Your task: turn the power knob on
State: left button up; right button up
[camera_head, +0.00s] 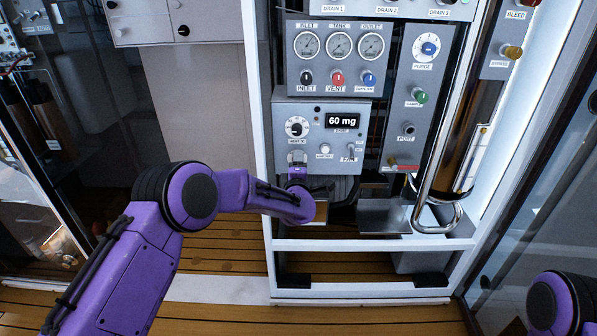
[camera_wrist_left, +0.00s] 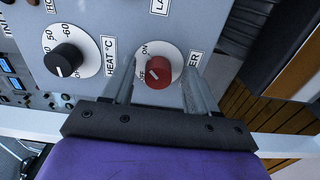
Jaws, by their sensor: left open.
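The red power knob (camera_wrist_left: 158,72) sits on a round white dial plate marked ON and OFF, in the left wrist view. Its white pointer mark is turned toward the OFF side. My left gripper (camera_wrist_left: 160,76) is open, with one finger on each side of the knob; I cannot tell whether either finger touches it. The fingers partly cover the POWER label. In the head view my left gripper (camera_head: 297,168) is at the lower left of the grey control box (camera_head: 335,172) and hides most of the power knob. My right gripper is out of view.
The black heat knob (camera_wrist_left: 67,60) is beside the power knob, directly above it in the head view (camera_head: 297,127). A display (camera_head: 342,121) reads 60 mg. Gauges (camera_head: 339,45) and coloured valve knobs are above. A curved metal pipe (camera_head: 440,180) stands at right.

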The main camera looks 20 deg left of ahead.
pick_arm(q)
jog(key=v, duration=1)
jog(key=shift+p, duration=0.45)
jog(key=shift+r, duration=0.1)
